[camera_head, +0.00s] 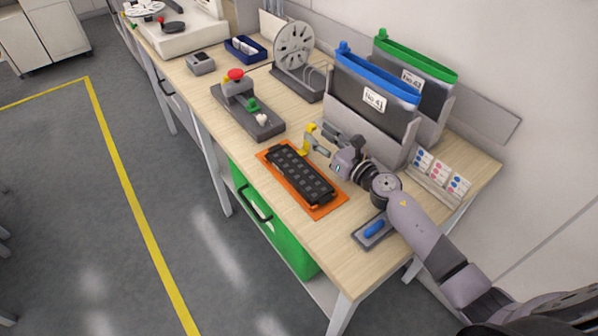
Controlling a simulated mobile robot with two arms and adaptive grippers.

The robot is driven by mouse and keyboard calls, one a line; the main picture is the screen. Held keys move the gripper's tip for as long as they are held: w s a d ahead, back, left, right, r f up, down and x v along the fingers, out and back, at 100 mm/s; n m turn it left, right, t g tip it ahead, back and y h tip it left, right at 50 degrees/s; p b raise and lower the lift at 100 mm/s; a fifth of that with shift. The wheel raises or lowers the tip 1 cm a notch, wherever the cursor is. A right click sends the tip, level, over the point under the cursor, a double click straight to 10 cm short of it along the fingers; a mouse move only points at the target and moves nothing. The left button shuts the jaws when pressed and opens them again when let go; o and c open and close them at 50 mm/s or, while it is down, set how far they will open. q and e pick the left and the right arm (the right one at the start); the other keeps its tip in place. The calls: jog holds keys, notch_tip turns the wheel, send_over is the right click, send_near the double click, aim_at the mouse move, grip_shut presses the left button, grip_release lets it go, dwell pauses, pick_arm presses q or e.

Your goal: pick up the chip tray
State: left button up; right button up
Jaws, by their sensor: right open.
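The chip tray (299,175) is a long black tray with a row of pockets. It lies on an orange mat (323,209) on the wooden workbench. My right gripper (308,140) is open, with yellow fingertips. It is just behind the tray's far end, to the upper right of it in the picture. I cannot tell whether a fingertip touches the tray; nothing is held. My left gripper is not in view.
A grey device with a red button (236,75) stands beyond the tray. Bins with blue (378,76) and green (417,55) rims stand behind my right arm. A small pad with a blue item (374,229) lies near the front edge. Bare bench surrounds the mat.

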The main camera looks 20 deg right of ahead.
aim_at(313, 131)
jog(key=x, duration=0.3)
jog(key=shift+w+a+f, duration=0.15)
jog(key=shift+w, duration=0.2)
jog(key=shift+s, duration=0.1)
grip_shut()
dwell(0.5)
